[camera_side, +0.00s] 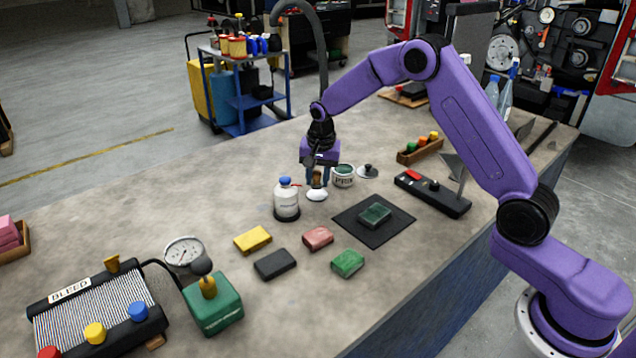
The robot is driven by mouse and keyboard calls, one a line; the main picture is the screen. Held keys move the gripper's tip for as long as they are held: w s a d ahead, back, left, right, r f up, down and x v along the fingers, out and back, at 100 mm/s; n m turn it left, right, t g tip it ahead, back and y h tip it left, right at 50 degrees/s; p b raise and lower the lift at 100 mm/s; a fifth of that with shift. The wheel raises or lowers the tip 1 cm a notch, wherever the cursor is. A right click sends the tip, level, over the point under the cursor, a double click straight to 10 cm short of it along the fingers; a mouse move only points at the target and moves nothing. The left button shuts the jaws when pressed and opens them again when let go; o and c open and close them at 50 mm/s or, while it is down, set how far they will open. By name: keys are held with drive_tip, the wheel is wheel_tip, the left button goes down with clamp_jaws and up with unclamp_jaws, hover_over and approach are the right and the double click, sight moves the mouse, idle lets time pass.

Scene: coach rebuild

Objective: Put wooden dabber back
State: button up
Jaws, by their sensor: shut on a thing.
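My gripper (318,176) points down over the middle of the bench and is shut on the wooden dabber (317,194). The dabber has a brown wooden handle, partly hidden between the fingers, and a rounded white pad at its lower end. The dabber is upright. I cannot tell whether the pad touches the bench or hangs just above it. An open tin (343,181) with a pale label and dark green contents stands just right of the gripper. A grey lid with a knob (368,171) lies right of the tin.
A white bottle with a blue cap (286,203) stands close left of the dabber. A black mat (350,226) bears a green block. Yellow, black, red and green blocks lie in front. A black stand (432,195) is right; a gauge (184,252) and green box (212,304) are left.

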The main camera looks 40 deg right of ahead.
drive_tip(key=shift+f, duration=1)
drive_tip(key=shift+f, duration=0.15)
drive_tip(key=o, duration=1)
